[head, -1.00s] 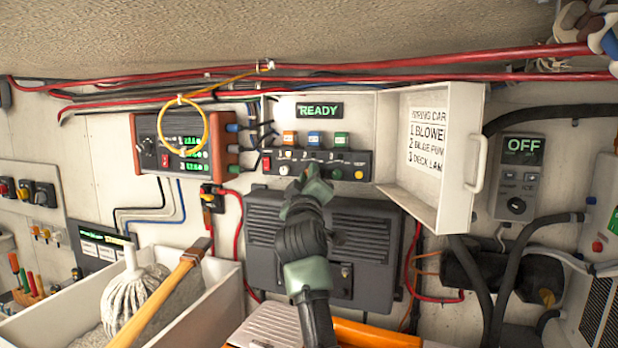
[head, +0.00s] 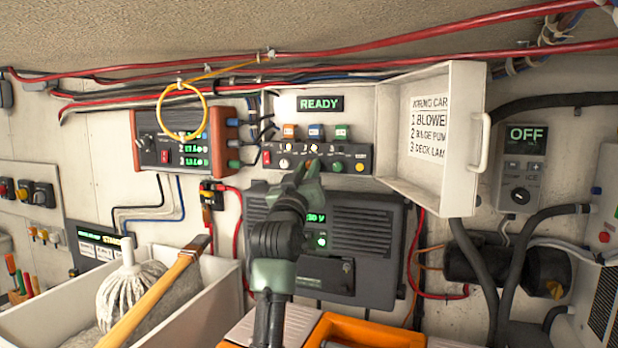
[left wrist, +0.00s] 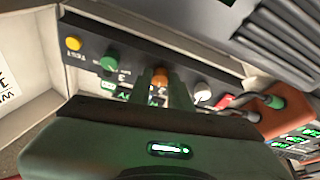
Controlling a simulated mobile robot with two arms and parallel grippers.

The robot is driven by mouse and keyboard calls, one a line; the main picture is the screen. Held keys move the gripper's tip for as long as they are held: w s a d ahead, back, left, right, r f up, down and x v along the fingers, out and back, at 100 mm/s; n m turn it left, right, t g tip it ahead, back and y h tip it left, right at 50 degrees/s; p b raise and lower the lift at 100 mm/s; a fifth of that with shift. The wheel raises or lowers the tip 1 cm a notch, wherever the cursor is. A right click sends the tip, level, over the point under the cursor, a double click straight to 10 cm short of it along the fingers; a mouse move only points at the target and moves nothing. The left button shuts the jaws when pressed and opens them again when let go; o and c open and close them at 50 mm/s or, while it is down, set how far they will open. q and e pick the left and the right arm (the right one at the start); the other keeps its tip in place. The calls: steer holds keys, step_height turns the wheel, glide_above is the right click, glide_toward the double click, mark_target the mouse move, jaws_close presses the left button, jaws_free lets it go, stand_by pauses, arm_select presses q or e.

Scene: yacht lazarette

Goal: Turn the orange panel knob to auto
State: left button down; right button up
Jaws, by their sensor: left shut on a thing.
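The small black control panel (head: 270,173) sits under a green READY display (head: 320,104). In the left wrist view the orange knob (left wrist: 160,76) is between a green knob (left wrist: 109,63) and a white knob (left wrist: 201,90). My left gripper (left wrist: 161,88) has its two fingers on either side of the orange knob and is shut on it. In the head view the left gripper (head: 305,174) reaches the panel from below and hides the orange knob. Green lettering beside the knob is partly covered, so its setting cannot be read. My right gripper is not in view.
An open white cover (head: 463,140) with a label card stands right of the panel. A yellow button (left wrist: 73,42) and a red switch (head: 266,160) share the panel. A yellow cable loop (head: 205,128) hangs left. A white bin (head: 225,290) with a mop is lower left.

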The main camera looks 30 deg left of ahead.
arm_select(q)
steer(key=shift+f+m+t+h, duration=0.15)
steer(key=shift+m+h, duration=0.3)
steer(key=shift+m, duration=0.4)
steer(key=shift+f+m+t+h, duration=0.15)
steer(key=shift+m+h, duration=0.3)
steer(key=shift+m, duration=0.4)
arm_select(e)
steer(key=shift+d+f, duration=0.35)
arm_select(q)
steer(key=shift+r+m+b, duration=0.1)
steer(key=shift+m+b, duration=0.2)
steer(key=c, duration=1.3)
jaws_free()
steer(key=shift+s+r, duration=0.1)
steer(key=shift+r, duration=0.05)
steer(key=b+v, duration=0.4)
steer(key=v, duration=0.3)
steer(key=shift+s+f, duration=0.2)
steer(key=shift+s, duration=0.15)
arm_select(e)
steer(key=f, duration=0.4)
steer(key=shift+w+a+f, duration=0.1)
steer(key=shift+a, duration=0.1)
